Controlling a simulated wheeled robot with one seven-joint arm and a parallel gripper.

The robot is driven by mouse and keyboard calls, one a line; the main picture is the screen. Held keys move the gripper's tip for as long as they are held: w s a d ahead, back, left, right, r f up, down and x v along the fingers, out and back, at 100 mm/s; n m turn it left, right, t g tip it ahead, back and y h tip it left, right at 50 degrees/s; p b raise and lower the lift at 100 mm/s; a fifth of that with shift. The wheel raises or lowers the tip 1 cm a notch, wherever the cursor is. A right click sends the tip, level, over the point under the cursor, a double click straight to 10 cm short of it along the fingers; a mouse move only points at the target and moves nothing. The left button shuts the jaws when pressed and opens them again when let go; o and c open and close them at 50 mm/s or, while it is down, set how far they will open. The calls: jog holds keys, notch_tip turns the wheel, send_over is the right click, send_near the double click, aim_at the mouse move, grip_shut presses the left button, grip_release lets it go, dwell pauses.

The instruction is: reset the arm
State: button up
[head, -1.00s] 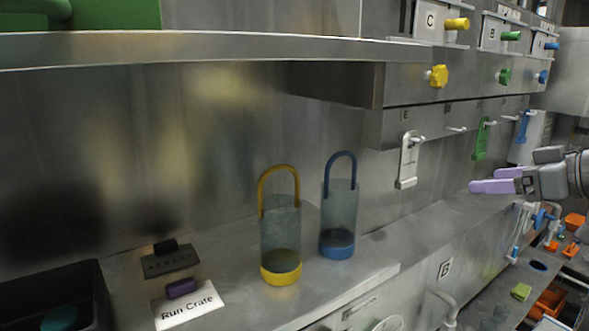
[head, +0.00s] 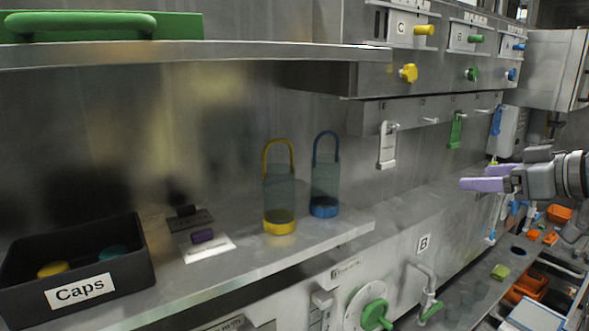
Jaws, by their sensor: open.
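My gripper (head: 488,178) is at the right of the head view, its lilac fingers pointing left. The fingers are apart with nothing between them. It is held in front of the steel washer wall, clear of the shelf items. My grey wrist (head: 560,178) runs off the right edge of the picture.
On the steel shelf stand a yellow-handled container (head: 279,190), a blue-handled container (head: 325,178) and a black Caps bin (head: 112,284). Coloured knobs, including a yellow one (head: 408,73), line the upper panel. A green wheel (head: 377,314) is low. An orange bin (head: 558,214) is at right.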

jog(key=w+a+f+m+t+h+b, duration=0.3)
jog(key=w+f+t+b, duration=0.15)
jog(key=w+f, duration=0.4)
notch_tip(320, 180, down, 15)
jog(key=w+a+m+g+h+b, duration=0.1)
jog(key=a+m+g+h+b, duration=0.15)
jog(key=m+h, duration=0.2)
jog(key=s+a+f+g+b, duration=0.2)
jog(key=s+a+f+g, duration=0.3)
jog(key=s+f, duration=0.5)
jog(key=s+a+f+g+b, duration=0.2)
jog(key=s+a+f+g, duration=0.4)
jog(key=s+f, duration=0.5)
notch_tip(320, 180, down, 5)
jog(key=shift+a+f+n, duration=0.2)
jog(key=shift+a+n, duration=0.15)
jog(key=shift+a, duration=0.6)
